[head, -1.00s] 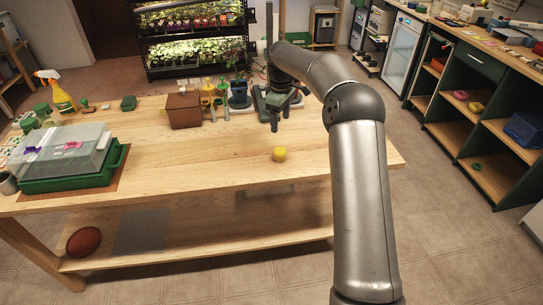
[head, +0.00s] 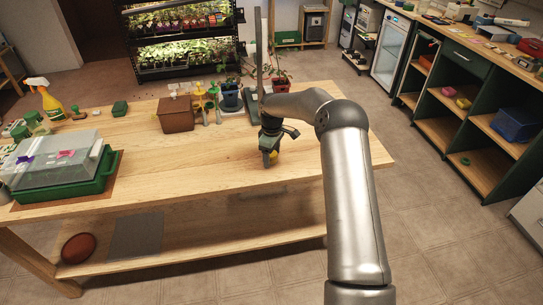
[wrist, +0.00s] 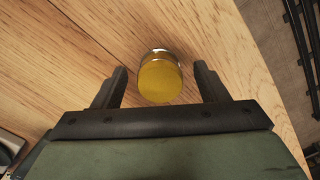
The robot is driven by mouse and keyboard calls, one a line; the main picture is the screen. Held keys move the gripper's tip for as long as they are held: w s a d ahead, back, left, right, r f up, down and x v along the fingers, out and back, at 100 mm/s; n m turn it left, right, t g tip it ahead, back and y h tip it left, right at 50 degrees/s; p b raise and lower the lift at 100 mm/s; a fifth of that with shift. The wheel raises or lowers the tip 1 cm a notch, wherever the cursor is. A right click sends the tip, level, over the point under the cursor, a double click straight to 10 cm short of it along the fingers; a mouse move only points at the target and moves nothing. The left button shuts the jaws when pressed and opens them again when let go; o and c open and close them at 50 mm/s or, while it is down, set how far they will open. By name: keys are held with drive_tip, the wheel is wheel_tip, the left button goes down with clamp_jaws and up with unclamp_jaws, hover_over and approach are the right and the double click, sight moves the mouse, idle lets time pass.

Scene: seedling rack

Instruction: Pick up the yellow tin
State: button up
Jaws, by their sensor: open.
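The yellow tin (wrist: 160,80) stands on the wooden table, seen from above in the wrist view. In the head view only a bit of the yellow tin (head: 273,155) shows, mostly hidden by my gripper. My gripper (wrist: 163,87) is open, with one dark finger on each side of the tin in the wrist view. Gaps show between the tin and both fingers. In the head view my gripper (head: 269,160) is low over the right part of the table, at the tin. I cannot tell how far down the fingers reach along the tin.
The wooden table (head: 190,165) is clear around the tin. A green tray (head: 104,172) with a clear lid is at the left, near a spray bottle (head: 50,106).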

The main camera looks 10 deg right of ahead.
drive_tip(key=shift+f, duration=0.1)
drive_tip(key=c, duration=1.1)
